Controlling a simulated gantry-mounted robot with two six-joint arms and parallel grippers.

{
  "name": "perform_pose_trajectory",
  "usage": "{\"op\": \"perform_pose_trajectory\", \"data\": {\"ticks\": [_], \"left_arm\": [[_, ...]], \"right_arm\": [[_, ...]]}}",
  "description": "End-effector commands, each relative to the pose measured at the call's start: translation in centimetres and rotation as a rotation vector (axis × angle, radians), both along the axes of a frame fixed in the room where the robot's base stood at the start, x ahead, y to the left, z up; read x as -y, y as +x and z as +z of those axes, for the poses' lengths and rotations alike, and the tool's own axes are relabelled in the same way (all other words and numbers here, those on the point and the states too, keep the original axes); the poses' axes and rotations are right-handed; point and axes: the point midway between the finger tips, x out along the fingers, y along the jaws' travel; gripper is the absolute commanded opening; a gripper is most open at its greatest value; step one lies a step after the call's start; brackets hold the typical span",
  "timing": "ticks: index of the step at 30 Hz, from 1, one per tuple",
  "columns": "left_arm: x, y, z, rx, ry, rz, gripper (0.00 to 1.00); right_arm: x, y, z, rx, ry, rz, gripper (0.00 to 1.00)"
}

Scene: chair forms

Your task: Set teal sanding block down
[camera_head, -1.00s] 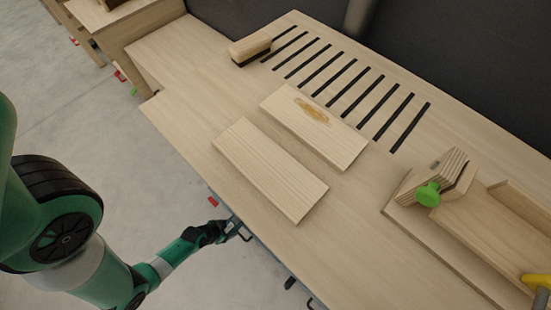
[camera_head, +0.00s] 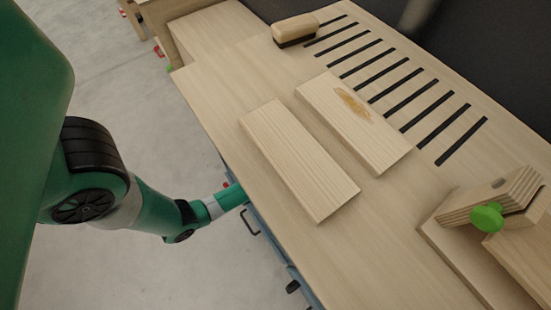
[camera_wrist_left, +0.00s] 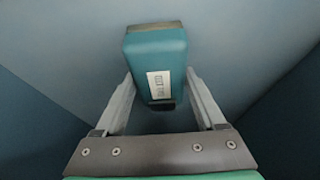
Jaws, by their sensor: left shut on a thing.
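The teal sanding block (camera_wrist_left: 155,58) has a white label with dark marks and a dark, brownish face at its end. In the left wrist view my left gripper (camera_wrist_left: 159,76) is shut on it, one finger on each side. Blue-grey surfaces surround the block, and its gap to them is hard to judge. In the head view my left arm reaches to the bench's front edge, where its gripper and the block are hidden below the bench top. My right gripper is not in view.
The wooden bench top (camera_head: 225,110) carries two boards, a plain one (camera_head: 295,160) and one with a brown patch (camera_head: 352,118). A wooden-backed brush (camera_head: 295,30) sits at the back, beside dark slots. A wooden fixture with a green knob (camera_head: 486,217) stands at right.

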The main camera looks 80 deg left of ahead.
Motion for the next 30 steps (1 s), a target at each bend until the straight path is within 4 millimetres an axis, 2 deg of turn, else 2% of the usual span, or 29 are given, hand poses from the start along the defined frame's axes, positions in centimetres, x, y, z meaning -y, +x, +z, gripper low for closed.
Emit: {"op": "perform_pose_trajectory", "data": {"ticks": [1, 2, 14, 15, 19, 20, 26, 30], "left_arm": [[0.0, 0.0, -1.4, -0.002, -0.001, 0.0, 0.2], [0.0, 0.0, -1.7, -0.003, -0.001, 0.0, 0.2], [0.0, 0.0, -1.9, 0.0, 0.0, 0.0, 0.2], [0.0, 0.0, -1.9, 0.0, 0.0, 0.0, 0.74], [0.0, 0.0, -1.8, 0.0, 0.0, 0.0, 0.97], [0.0, 0.0, -1.8, 0.0, 0.0, 0.0, 1.0], [0.0, 0.0, -1.8, 0.0, 0.0, 0.0, 1.0], [0.1, -0.2, -0.8, -0.002, -0.001, 0.0, 1.0]], "right_arm": [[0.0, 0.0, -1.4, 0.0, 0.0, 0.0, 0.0], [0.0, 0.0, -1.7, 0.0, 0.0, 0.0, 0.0], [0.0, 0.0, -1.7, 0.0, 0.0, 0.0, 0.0], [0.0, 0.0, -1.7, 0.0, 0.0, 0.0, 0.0], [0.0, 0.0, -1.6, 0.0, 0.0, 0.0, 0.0], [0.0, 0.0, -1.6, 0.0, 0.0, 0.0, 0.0], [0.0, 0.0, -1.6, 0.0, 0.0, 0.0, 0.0], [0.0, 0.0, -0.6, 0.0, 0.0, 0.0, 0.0]]}}
